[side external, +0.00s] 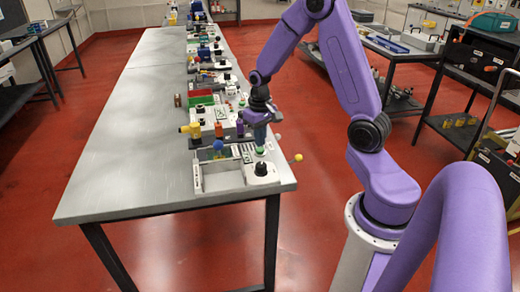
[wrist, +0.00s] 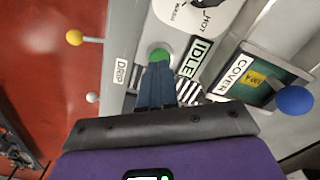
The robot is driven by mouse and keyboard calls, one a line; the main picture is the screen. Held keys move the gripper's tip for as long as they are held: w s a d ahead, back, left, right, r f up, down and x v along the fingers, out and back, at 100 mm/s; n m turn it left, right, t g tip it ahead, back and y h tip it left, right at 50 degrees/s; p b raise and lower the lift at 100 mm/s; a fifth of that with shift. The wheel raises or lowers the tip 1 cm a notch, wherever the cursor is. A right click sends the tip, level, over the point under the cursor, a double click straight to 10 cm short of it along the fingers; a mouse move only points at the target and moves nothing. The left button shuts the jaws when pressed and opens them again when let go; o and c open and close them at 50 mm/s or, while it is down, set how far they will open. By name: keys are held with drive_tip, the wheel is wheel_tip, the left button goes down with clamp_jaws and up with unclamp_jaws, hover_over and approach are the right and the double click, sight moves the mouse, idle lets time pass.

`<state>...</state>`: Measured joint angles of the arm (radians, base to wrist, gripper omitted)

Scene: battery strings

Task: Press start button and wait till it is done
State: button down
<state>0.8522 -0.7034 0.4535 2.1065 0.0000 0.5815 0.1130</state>
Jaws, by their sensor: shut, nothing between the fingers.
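The green button (wrist: 160,54) sits on the grey station (wrist: 125,50), beside a label reading IDLE (wrist: 195,57). In the side view the button (side external: 260,151) is on the near station at the table's end. My gripper (wrist: 157,68) is shut and empty, its blue-grey fingers together. The fingertips overlap the lower edge of the button in the wrist view and hide part of it. In the side view my gripper (side external: 260,143) points down just above the button; I cannot tell whether it touches.
A yellow ball knob (wrist: 74,37) and a white ball knob (wrist: 92,98) stick out by the DRIP label (wrist: 120,72). A blue ball (wrist: 295,99) stands by the COVER label (wrist: 240,75). More equipment lines the table (side external: 120,150); its left half is clear.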

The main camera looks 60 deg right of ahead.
sight(260, 149)
drive_tip(key=shift+f, duration=1.15)
idle(0.7)
drive_tip(key=shift+r, duration=2.95)
